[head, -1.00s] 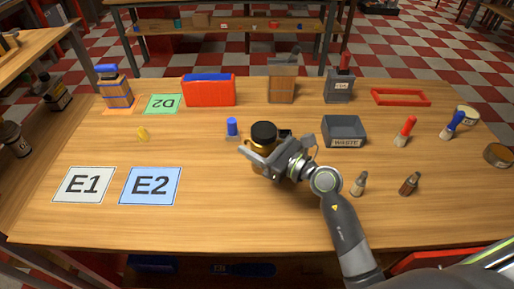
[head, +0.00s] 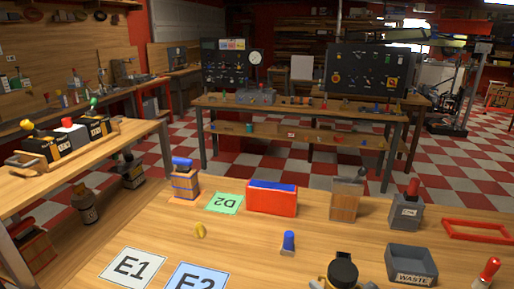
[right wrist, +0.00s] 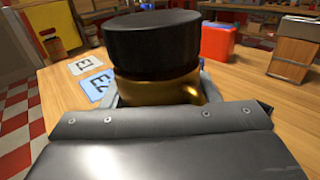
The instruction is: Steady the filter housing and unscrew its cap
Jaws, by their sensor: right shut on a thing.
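The filter housing has a brass-coloured body (right wrist: 158,88) and a wide black cap (right wrist: 152,38), seen close up in the right wrist view. The cap sits on top of the body. In the head view the black cap (head: 343,269) shows at the bottom edge, and most of the body is cut off or hidden. My right gripper (head: 342,284) is shut on the body, below the cap, with the housing upright on the table. Its fingertips are mostly hidden in the right wrist view. My left gripper is not in view.
A grey WASTE bin (head: 411,265) stands right of the housing, and a blue-topped piece (head: 288,242) stands left of it. Cards E1 (head: 132,267) and E2 (head: 196,277) lie at left. A red box (head: 272,201) and a wooden block (head: 345,204) stand behind.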

